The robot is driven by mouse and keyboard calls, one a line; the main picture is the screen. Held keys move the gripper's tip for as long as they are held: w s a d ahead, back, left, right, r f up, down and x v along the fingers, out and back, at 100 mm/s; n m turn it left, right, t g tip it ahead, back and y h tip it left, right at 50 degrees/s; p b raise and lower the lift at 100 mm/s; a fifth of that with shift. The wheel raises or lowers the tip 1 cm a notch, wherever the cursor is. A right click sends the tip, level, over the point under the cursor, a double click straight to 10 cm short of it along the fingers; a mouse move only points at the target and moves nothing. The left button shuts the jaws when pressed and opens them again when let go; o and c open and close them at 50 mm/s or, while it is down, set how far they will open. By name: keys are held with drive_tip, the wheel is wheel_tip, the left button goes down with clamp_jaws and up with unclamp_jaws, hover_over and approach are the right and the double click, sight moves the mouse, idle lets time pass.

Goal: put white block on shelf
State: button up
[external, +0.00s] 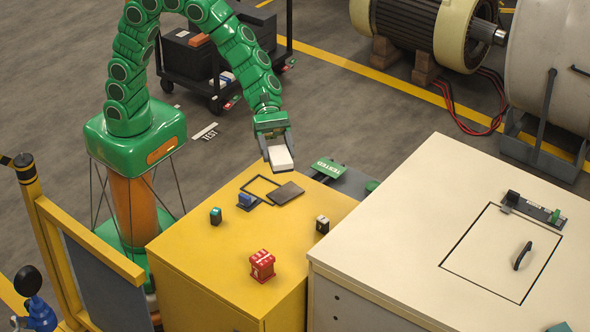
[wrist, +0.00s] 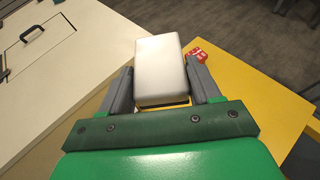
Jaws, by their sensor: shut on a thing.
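The white block (external: 281,158) is held by my gripper (external: 277,155) above the far part of the yellow cabinet top. In the wrist view the white block (wrist: 160,68) sits between the two grey fingers of my gripper (wrist: 164,82), which are shut on it. It appears clear of the surface below. I cannot make out a thing that is plainly a shelf; the flat tops in view are the yellow cabinet (external: 202,252) and the cream cabinet (external: 400,225) to its right.
On the yellow top are a red block (external: 262,266), a small green-and-black block (external: 215,215), a black-and-white block (external: 322,224), a dark plate (external: 286,193) and a blue item (external: 246,200). A green "TESTED" sign (external: 328,168) stands behind. The cream top has a handled hatch (external: 500,250).

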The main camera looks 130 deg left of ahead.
drive_tip(key=s+d+f+m+g+h, duration=0.1)
drive_tip(key=s+f+m+g+h, duration=0.2)
drive_tip(key=s+f+m+g, duration=0.35)
drive_tip(key=s+f+m+g+h, duration=0.2)
drive_tip(key=s+f+m+g, duration=0.2)
drive_tip(key=s, duration=0.5)
hover_over(268, 224)
drive_tip(key=s, duration=0.2)
wheel_tip(268, 224, down, 7)
drive_tip(key=shift+s+a+f, duration=0.1)
drive_tip(key=shift+f, duration=0.05)
drive_tip(key=shift+w+f, duration=0.65)
drive_tip(key=shift+f, duration=0.1)
drive_tip(key=shift+w+f, duration=0.4)
drive_tip(key=shift+f, duration=1.55)
drive_tip(key=shift+f, duration=0.15)
